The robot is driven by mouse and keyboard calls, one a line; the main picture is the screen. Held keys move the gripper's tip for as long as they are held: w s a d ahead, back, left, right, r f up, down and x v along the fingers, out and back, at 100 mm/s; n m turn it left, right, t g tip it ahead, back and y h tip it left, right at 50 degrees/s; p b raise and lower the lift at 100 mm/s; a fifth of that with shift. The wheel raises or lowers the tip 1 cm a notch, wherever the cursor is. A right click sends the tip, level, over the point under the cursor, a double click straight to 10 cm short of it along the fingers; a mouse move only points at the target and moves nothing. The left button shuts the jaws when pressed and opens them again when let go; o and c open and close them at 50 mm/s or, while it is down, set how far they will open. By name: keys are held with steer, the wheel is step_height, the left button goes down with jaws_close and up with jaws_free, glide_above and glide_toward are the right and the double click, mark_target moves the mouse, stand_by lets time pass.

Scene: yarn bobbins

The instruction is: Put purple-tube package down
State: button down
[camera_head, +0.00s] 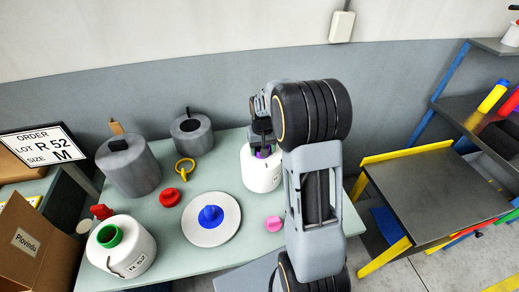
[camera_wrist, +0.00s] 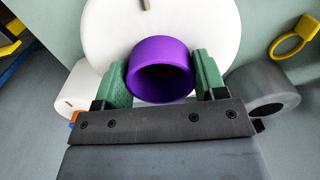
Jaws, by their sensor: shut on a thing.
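The purple-tube package is a white yarn package (camera_head: 262,174) with a purple tube, upright at the right part of the table. My gripper (camera_head: 262,146) is above it, with its fingers down at the tube. In the wrist view, the green fingers of my gripper (camera_wrist: 162,82) are on both sides of the purple tube (camera_wrist: 163,52), shut on it. The white package body (camera_wrist: 215,30) spreads out behind the tube. I cannot tell whether its underside touches the table. My arm hides part of its right side.
The pale green table (camera_head: 172,243) also holds a green-tube white package (camera_head: 138,258), two grey packages (camera_head: 130,170) (camera_head: 192,137), a white disc (camera_head: 211,232) with a blue piece, red pieces, a yellow ring (camera_head: 185,168) and a pink piece (camera_head: 274,224). A dark-topped stand (camera_head: 435,190) is to the right.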

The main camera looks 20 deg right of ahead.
steer(key=shift+w+d+f+b, duration=0.2)
steer(key=shift+f+b, duration=0.5)
steer(key=shift+f, duration=0.3)
steer(key=shift+w+d+f+b, duration=0.1)
steer(key=shift+d+f+b, duration=0.1)
steer(key=shift+f+b, duration=0.6)
steer(key=shift+s+f, duration=0.1)
steer(key=shift+f, duration=0.2)
steer(key=shift+c, duration=0.9)
jaws_free()
steer(key=shift+s, duration=0.1)
